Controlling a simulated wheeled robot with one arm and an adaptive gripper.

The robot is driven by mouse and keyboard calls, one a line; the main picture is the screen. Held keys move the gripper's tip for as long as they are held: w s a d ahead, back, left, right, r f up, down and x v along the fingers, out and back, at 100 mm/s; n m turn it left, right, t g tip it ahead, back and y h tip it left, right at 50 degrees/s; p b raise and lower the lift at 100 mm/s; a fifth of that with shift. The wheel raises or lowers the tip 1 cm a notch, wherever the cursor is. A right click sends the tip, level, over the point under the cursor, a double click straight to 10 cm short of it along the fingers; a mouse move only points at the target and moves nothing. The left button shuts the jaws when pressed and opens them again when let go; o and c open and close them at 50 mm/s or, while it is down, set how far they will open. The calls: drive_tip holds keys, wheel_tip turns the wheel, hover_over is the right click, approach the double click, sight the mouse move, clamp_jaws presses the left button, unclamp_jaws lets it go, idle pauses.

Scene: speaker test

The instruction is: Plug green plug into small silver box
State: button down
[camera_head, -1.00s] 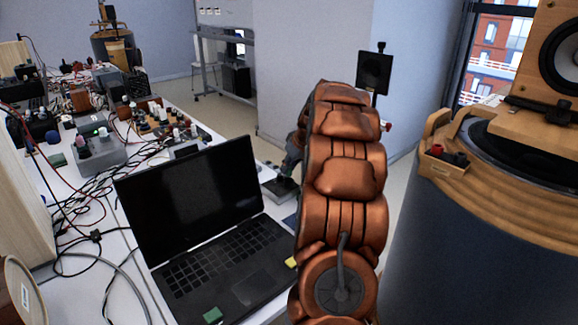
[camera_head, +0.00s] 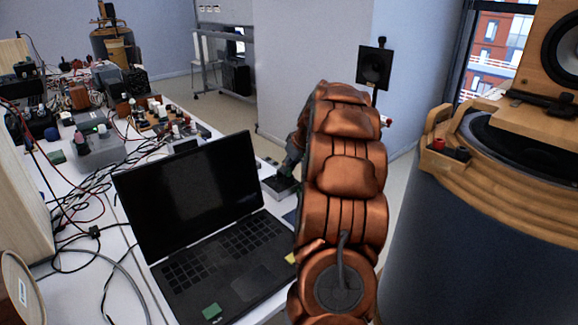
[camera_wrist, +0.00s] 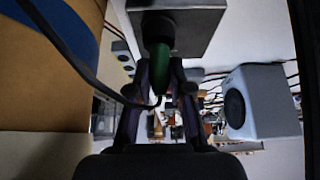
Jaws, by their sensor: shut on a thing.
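In the wrist view, the green plug (camera_wrist: 159,48) is between my gripper's (camera_wrist: 161,76) fingers, which are shut on it. Its front end meets the face of the small silver box (camera_wrist: 199,28) at the top of the view. A dark round part sits where they meet, so I cannot tell how deep the plug is in. In the head view, my gripper (camera_head: 292,160) is mostly hidden behind my copper-coloured arm, just above a small dark grey box (camera_head: 281,187) at the table's right edge.
An open black laptop (camera_head: 190,200) stands on the white table left of my arm. Cables and several electronic devices crowd the table behind it. A large speaker cabinet (camera_head: 470,235) stands at the right. A white speaker (camera_wrist: 262,102) shows in the wrist view.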

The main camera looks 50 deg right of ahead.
drive_tip(key=shift+f, duration=0.4)
idle(0.4)
drive_tip(key=c, duration=1)
unclamp_jaws()
drive_tip(key=shift+o, duration=0.3)
drive_tip(key=o, duration=0.4)
drive_tip(key=shift+c, duration=0.2)
drive_tip(key=shift+r+p, duration=0.4)
drive_tip(key=shift+r, duration=2.1)
